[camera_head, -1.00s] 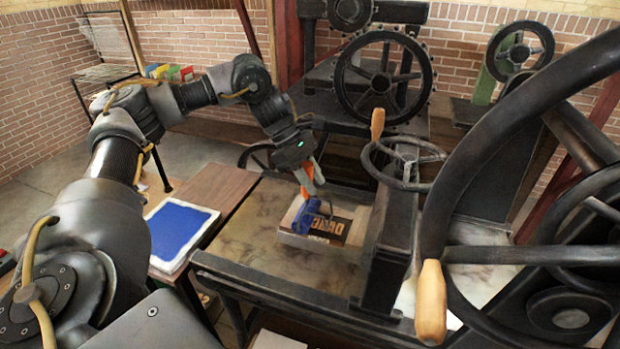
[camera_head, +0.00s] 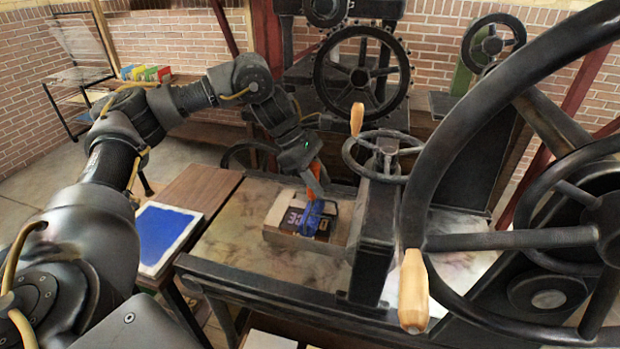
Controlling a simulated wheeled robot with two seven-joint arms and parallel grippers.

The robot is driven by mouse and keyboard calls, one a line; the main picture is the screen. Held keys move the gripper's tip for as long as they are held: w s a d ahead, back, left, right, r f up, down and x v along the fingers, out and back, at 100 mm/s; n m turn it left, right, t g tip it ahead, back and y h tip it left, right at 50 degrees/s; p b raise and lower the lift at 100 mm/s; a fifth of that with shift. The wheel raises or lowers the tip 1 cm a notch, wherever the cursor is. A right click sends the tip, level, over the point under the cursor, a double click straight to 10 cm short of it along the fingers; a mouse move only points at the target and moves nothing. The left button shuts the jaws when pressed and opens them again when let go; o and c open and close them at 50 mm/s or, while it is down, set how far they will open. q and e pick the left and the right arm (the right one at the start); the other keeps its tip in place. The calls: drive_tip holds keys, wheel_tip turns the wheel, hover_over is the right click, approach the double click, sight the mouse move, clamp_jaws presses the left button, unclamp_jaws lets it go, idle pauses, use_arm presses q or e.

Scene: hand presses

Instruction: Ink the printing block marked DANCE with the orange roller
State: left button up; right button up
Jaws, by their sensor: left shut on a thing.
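The printing block (camera_head: 283,236) lies on the press bed, with a dark face in a pale frame. Part of its lettering, which looks like "CE", shows left of the roller; the rest is hidden or too small to read. My left gripper (camera_head: 312,172) is shut on the orange handle of the roller (camera_head: 316,186), above the block. The roller's blue cylinder (camera_head: 312,218) is over the right part of the block's face and seems to touch it. My right gripper is not in view.
A blue ink slab (camera_head: 165,235) with a pale border lies on a wooden table (camera_head: 205,188) to the left. The press bed (camera_head: 235,222) is bare left of the block. Close on the block's right stand the press frame (camera_head: 372,245) and a handwheel (camera_head: 385,155); a large wheel with a wooden handle (camera_head: 413,290) fills the right.

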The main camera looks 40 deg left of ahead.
use_arm(q)
drive_tip(key=shift+d, duration=0.25)
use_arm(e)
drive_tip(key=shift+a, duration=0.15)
use_arm(q)
drive_tip(key=shift+d, duration=0.1)
drive_tip(key=d, duration=0.1)
drive_tip(key=w+d, duration=0.1)
drive_tip(key=d, duration=0.1)
drive_tip(key=shift+w+r, duration=0.1)
drive_tip(key=shift+a, duration=0.1)
